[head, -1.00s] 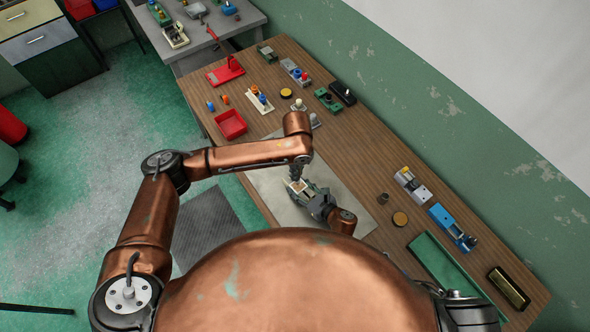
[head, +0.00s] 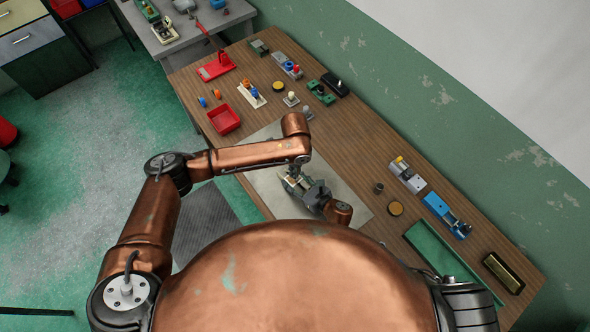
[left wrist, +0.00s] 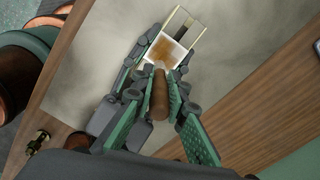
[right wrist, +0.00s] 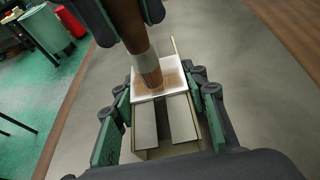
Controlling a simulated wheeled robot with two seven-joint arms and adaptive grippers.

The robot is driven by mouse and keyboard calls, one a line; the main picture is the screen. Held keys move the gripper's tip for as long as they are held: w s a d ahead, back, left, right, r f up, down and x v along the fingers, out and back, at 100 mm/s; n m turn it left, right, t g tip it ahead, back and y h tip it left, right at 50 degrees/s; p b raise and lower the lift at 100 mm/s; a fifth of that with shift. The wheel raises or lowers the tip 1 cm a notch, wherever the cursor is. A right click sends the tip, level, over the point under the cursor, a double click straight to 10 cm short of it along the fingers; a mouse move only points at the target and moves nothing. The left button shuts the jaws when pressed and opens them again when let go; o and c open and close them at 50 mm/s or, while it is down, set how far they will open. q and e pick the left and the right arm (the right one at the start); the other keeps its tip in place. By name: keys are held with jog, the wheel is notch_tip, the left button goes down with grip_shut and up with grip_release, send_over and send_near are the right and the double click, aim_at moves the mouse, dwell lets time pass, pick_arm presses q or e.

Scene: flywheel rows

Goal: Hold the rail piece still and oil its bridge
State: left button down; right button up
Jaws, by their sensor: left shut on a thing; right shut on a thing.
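The rail piece (right wrist: 165,122) is a pale metal block with a slot. A white bridge (right wrist: 170,72) spans it and carries a brown, wet-looking patch, also seen in the left wrist view (left wrist: 167,52). My right gripper (right wrist: 163,92) is shut on the rail piece, a finger at each side, low over the mat. My left gripper (left wrist: 161,88) is shut on a brush with a brown handle (left wrist: 159,100). The brush's metal collar and bristles (right wrist: 148,72) point down onto the bridge and appear to touch it. In the head view my left arm partly hides the piece.
A grey mat (head: 345,200) lies under the work on the wooden table. A red tray (head: 224,120), small fixtures and a yellow disc (head: 278,87) stand toward the far end. A blue fixture (head: 446,213) and a green tray (head: 438,252) stand at right.

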pick_arm(q)
jog(key=shift+f, duration=0.6)
dwell(0.5)
jog(key=shift+w, duration=0.15)
jog(key=shift+w+r, duration=0.1)
jog(key=shift+w, duration=1.1)
jog(key=shift+s, duration=1.3)
jog(key=shift+w, duration=1.3)
jog(key=shift+s, duration=1.35)
jog(key=shift+r, duration=3.4)
